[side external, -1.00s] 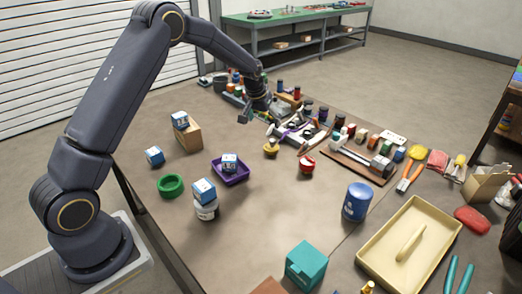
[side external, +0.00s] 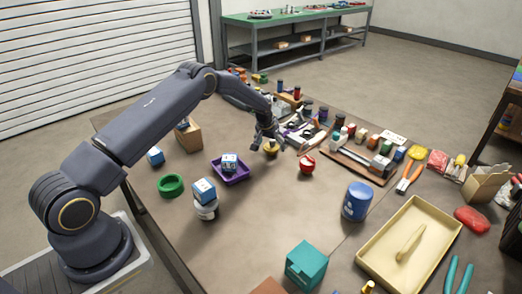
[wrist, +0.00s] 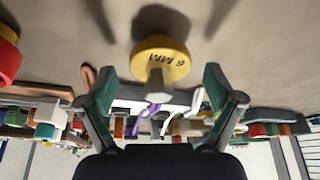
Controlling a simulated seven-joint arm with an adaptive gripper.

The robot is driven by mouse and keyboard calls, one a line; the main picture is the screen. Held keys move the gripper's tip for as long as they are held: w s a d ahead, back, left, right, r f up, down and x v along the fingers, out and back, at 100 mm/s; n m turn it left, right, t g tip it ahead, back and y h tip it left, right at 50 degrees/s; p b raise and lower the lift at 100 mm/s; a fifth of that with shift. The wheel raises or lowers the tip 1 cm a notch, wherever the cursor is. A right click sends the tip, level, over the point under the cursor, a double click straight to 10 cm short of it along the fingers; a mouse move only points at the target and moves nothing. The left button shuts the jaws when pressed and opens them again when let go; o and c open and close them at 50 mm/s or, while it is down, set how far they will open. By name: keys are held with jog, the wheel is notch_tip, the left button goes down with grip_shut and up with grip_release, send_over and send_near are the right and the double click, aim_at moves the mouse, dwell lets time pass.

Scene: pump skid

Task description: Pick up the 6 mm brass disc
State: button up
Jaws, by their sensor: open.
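The brass disc (wrist: 160,57) is yellow and marked "6 MM"; a stem shows below it in the wrist view. It lies between the spread fingers of my gripper (wrist: 160,90), a little beyond their tips, with a clear gap on each side. In the side view the brass disc (side external: 271,148) stands on the table, and my gripper (side external: 268,140) is right by it, partly hiding it. My gripper is open and holds nothing.
A red round object (side external: 307,165) stands close to the right of the disc; it shows at the wrist view's left edge (wrist: 7,55). A purple tray (side external: 232,175) with a box lies to the left. Many small items crowd behind.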

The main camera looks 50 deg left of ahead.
jog(key=c, duration=1.3)
jog(key=shift+r, duration=0.15)
